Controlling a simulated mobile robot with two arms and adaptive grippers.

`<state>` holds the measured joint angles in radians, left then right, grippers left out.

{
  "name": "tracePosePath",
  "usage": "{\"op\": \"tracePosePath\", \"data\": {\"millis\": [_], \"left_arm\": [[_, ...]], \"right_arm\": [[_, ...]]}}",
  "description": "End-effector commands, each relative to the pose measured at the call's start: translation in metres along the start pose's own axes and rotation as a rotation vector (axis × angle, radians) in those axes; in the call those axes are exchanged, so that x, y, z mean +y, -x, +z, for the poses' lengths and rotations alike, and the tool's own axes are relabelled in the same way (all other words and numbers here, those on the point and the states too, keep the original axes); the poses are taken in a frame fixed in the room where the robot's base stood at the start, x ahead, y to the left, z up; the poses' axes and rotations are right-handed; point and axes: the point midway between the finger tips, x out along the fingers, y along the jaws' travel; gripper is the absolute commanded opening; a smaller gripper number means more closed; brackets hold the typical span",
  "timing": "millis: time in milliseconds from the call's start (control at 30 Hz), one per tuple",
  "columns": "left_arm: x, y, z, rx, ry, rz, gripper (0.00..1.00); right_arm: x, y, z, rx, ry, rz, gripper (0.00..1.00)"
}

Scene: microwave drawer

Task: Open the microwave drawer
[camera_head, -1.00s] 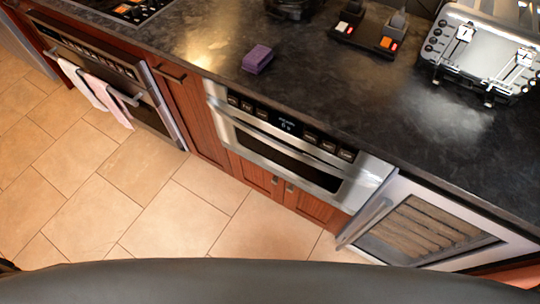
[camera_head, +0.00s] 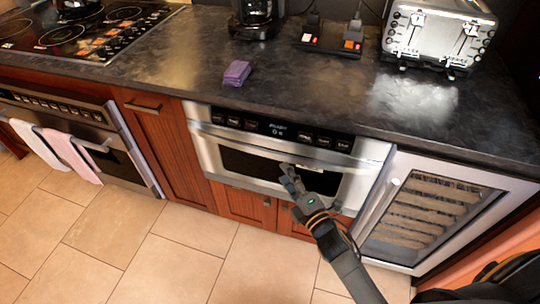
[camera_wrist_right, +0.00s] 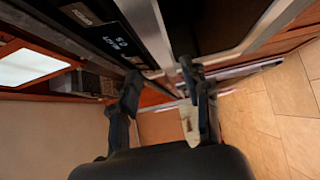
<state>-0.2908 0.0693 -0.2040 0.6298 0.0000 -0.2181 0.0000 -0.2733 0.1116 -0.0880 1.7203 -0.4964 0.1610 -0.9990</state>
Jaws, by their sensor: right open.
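The microwave drawer (camera_head: 215,152) is a stainless steel front with a dark window, set under the counter, and it looks shut. Its long silver handle (camera_head: 240,146) runs across the front below the black control panel (camera_head: 265,127). My right gripper (camera_head: 289,171) is open in front of the right half of the drawer, close to the handle, and hides part of the window. In the right wrist view its two dark fingers (camera_wrist_right: 160,84) stand apart near a silver bar. I cannot tell whether the handle lies between them. My left gripper is not in view.
A wine cooler (camera_head: 490,195) with its own handle stands right of the drawer. Wooden cabinets (camera_head: 165,140) and an oven with towels (camera_head: 72,152) are to the left. A purple sponge (camera_head: 237,72) and a toaster (camera_head: 438,35) are on the dark counter. The tiled floor is clear.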

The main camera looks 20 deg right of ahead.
Motion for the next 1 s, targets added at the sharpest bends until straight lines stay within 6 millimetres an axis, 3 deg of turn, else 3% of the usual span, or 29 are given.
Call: {"op": "tracePosePath", "data": {"millis": [200,400,600,867,1000], "left_arm": [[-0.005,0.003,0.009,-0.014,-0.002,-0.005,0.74],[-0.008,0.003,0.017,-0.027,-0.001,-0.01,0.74],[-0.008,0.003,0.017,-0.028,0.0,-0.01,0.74],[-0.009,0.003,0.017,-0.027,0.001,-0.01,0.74],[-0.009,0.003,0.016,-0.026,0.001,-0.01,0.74]], "right_arm": [[0.001,-0.049,0.0,0.0,-0.002,0.001,0.47],[0.0,-0.079,0.0,-0.001,-0.002,-0.001,0.47],[0.0,-0.092,0.0,-0.001,-0.003,-0.001,0.47],[-0.001,-0.092,0.0,-0.001,-0.003,-0.002,0.47],[-0.001,-0.092,0.0,-0.001,-0.003,-0.002,0.21]]}}
